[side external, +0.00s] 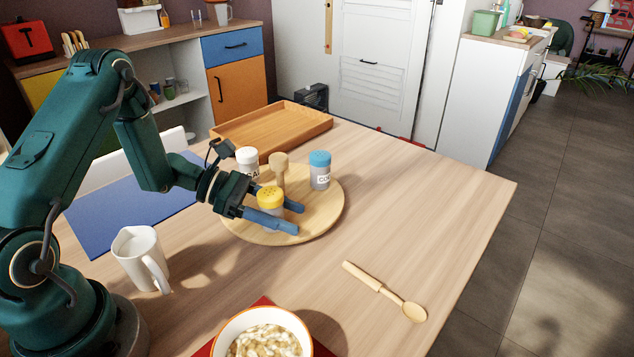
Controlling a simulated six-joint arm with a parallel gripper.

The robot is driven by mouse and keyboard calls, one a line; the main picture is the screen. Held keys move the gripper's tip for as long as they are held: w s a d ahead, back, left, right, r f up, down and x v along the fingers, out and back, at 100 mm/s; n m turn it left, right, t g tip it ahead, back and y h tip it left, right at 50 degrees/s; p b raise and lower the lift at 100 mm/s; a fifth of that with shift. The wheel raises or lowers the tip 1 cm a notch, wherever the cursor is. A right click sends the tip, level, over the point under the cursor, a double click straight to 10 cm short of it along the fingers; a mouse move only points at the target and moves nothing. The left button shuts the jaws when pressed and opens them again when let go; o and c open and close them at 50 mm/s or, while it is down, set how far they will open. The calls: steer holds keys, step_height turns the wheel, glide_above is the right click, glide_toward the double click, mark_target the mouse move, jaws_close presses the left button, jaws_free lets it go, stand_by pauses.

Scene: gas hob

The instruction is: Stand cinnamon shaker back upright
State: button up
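A shaker with a yellow holed lid (270,196) is on or just above the round wooden board (325,212). Its label is hidden, so I cannot read whether it is the cinnamon. Its lid faces up and towards the camera; I cannot tell whether it leans slightly. My gripper (298,217) reaches in low from the left, its two blue fingers apart on either side of this shaker. The near finger covers its lower body. I cannot tell whether the fingers press on it.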

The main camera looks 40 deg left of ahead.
steer(key=o, duration=0.4)
steer(key=shift+c, duration=0.2)
steer(key=shift+r, duration=0.1)
steer(key=shift+a+r, duration=0.15)
steer(key=v, duration=1.1)
steer(key=shift+s+a+r, duration=0.1)
steer(key=shift+s+a, duration=0.15)
steer(key=shift+a, duration=0.05)
